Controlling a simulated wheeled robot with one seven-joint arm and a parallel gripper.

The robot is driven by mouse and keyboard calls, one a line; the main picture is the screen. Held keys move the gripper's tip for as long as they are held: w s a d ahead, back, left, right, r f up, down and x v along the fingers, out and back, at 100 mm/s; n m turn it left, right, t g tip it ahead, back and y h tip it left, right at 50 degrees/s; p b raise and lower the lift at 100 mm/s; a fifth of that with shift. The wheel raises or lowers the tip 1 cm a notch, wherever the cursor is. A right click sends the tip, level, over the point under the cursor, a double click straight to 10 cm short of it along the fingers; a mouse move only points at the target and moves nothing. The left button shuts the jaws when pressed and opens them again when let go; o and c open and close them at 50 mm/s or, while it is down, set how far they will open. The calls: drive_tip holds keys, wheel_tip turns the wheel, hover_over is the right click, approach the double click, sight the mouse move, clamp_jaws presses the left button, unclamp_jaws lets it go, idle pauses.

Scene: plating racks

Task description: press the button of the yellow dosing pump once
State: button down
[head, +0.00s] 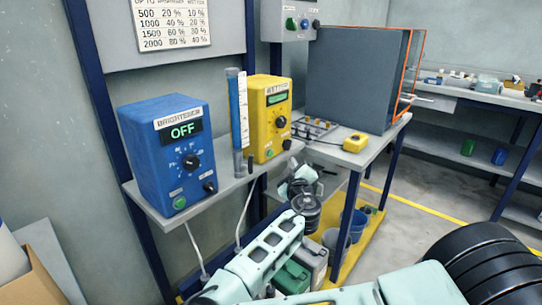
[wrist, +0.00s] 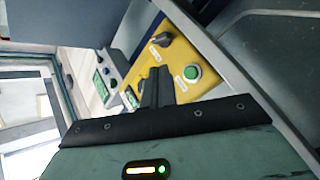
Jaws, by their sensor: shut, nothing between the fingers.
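The yellow dosing pump (head: 268,118) stands on the grey shelf, right of the blue unit. It has a lit display, a black dial and a green button (head: 268,154) low on its front. In the wrist view the pump's yellow front (wrist: 180,52) lies beyond the fingers, tilted, with its green button (wrist: 192,72) right of the fingertips. My gripper (wrist: 157,74) is shut and empty, and no contact with the button shows. In the head view my gripper (head: 301,172) is below and right of the pump, partly hard to make out.
A blue unit (head: 168,150) reading OFF has its own green button. A clear blue-scaled column (head: 238,105) stands between the two units.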

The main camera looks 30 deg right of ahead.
drive_tip(key=b, duration=0.1)
approach(273, 149)
drive_tip(key=shift+w+d+r, duration=0.1)
drive_tip(key=shift+w+d, duration=1.2)
drive_tip(key=shift+d, duration=0.1)
drive_tip(key=shift+w, duration=0.15)
idle(0.8)
drive_tip(key=shift+w+a, duration=0.15)
drive_tip(key=shift+w, duration=0.1)
drive_tip(key=shift+w+a+b, duration=0.15)
drive_tip(key=shift+w+b, duration=0.25)
drive_tip(key=shift+w, duration=0.1)
idle(0.7)
drive_tip(key=shift+s, duration=0.1)
drive_tip(key=shift+s+d, duration=0.3)
drive_tip(key=shift+s, duration=0.5)
drive_tip(key=s, duration=0.1)
drive_tip(key=s+d, duration=0.1)
drive_tip(key=s, duration=0.1)
drive_tip(key=s+p, duration=0.1)
drive_tip(key=shift+s+d, duration=0.35)
